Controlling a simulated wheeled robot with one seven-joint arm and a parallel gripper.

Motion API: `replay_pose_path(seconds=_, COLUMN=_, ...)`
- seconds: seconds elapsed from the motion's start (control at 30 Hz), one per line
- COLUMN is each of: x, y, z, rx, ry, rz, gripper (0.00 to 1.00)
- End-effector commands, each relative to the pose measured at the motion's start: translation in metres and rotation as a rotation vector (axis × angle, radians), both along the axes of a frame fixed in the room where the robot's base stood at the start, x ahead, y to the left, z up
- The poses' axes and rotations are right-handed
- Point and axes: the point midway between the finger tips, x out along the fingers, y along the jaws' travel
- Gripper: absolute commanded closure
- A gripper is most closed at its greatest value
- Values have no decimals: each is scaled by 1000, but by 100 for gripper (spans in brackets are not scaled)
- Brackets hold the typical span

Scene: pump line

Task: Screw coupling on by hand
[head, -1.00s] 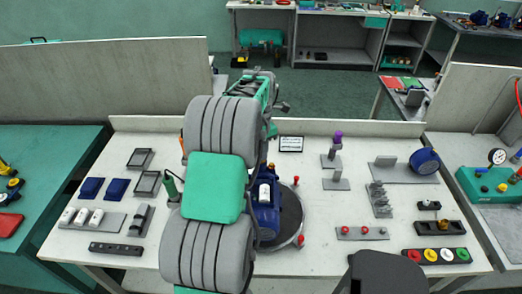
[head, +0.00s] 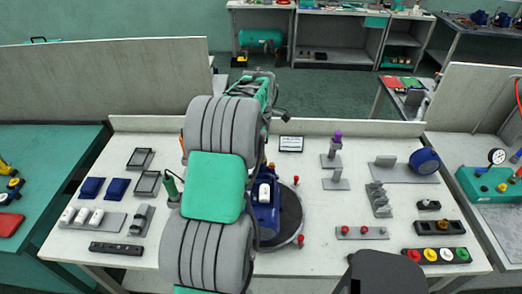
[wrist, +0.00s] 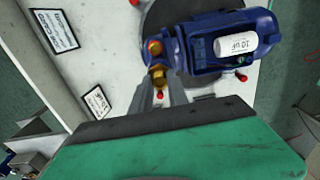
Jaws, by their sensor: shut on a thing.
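The blue pump (wrist: 198,58) lies on a dark round turntable in the wrist view, with a white capacitor (wrist: 235,45) marked 10 uF on it. In the head view the pump (head: 266,215) shows partly behind my arm. A brass port (wrist: 154,48) is at the pump's left end. My gripper (wrist: 158,76) is shut on a brass coupling (wrist: 157,70) right at that port. The coupling seems lined up with the port and touching it, but I cannot tell how deep the thread sits. In the head view my arm hides the gripper and coupling.
Red knobs (wrist: 240,78) stand at the turntable's edge (head: 293,225). Left of my arm are blue bins (head: 117,188) and a plate with white capacitors (head: 83,216). To the right are grey stands (head: 336,180) and a button strip (head: 435,255).

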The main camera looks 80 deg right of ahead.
Motion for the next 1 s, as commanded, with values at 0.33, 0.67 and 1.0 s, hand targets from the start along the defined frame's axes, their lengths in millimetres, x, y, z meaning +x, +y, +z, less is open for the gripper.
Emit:
replay_pose_path(seconds=0.33, x=0, y=1, z=-2, rx=4, ry=0, rz=-301, gripper=100)
replay_pose_path(seconds=0.67, x=0, y=1, z=-3, rx=5, ry=1, rz=-520, gripper=100)
replay_pose_path(seconds=1.0, x=0, y=2, z=-3, rx=6, ry=1, rz=-597, gripper=74)
